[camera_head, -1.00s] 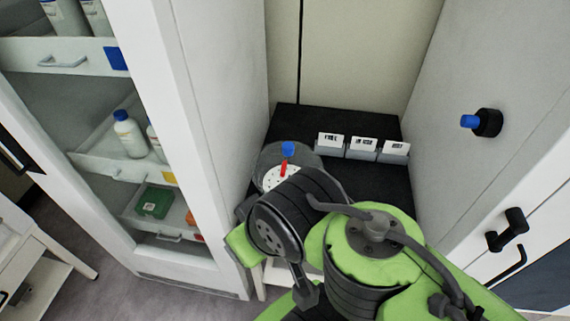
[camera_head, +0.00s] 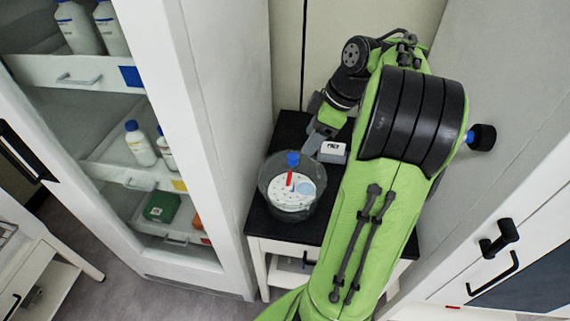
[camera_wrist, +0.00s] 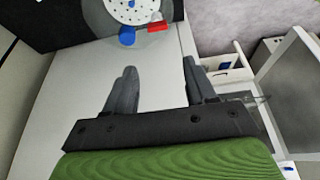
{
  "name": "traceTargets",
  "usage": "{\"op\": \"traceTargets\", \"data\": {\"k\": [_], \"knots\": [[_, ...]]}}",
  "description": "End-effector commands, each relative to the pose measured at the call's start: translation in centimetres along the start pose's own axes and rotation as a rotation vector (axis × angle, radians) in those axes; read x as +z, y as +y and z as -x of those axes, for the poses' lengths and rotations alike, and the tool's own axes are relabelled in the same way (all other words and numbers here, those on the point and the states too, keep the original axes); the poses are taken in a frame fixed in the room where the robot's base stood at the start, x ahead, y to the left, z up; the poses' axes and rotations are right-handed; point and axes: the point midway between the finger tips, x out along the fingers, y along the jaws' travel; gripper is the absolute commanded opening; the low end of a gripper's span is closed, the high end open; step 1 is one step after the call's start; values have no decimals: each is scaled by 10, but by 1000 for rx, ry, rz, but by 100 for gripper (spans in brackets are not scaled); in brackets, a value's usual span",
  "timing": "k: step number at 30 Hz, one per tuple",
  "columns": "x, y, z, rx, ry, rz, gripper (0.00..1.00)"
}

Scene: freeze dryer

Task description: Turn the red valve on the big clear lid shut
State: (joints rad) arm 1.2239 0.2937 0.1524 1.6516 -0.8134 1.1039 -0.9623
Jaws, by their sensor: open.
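The big clear lid (camera_head: 266,188) is a round transparent vessel shape on the black tabletop, with a white perforated disc (camera_head: 287,205) seen inside it. The red valve (camera_head: 290,179) stands at its top beside a blue cap (camera_head: 293,158). In the wrist view the red valve (camera_wrist: 158,26) and the blue cap (camera_wrist: 127,36) lie near the top, beyond the fingers. My gripper (camera_wrist: 159,82) is open and empty, apart from the valve. In the head view my gripper (camera_head: 314,139) is small, behind and right of the lid, its fingers partly unclear.
A grey holder with a white label (camera_head: 333,149) stands right by my gripper. A white cabinet wall is close on the left, with open shelves of bottles (camera_head: 140,147). A blue-tipped black knob (camera_head: 482,137) juts from the right wall. Black tabletop (camera_head: 262,225) is bare at front left.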

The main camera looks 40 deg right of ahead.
Motion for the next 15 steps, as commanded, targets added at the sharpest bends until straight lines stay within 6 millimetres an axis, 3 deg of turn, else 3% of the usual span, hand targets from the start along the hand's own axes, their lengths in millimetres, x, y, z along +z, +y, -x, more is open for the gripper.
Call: {"op": "traceTargets", "data": {"k": [2, 5, 15], "knots": [[12, 7, 2, -3, 13, 20, 55], [14, 8, -8, -5, 17, 30, 55], [14, 6, -91, -8, 16, 26, 55]]}}
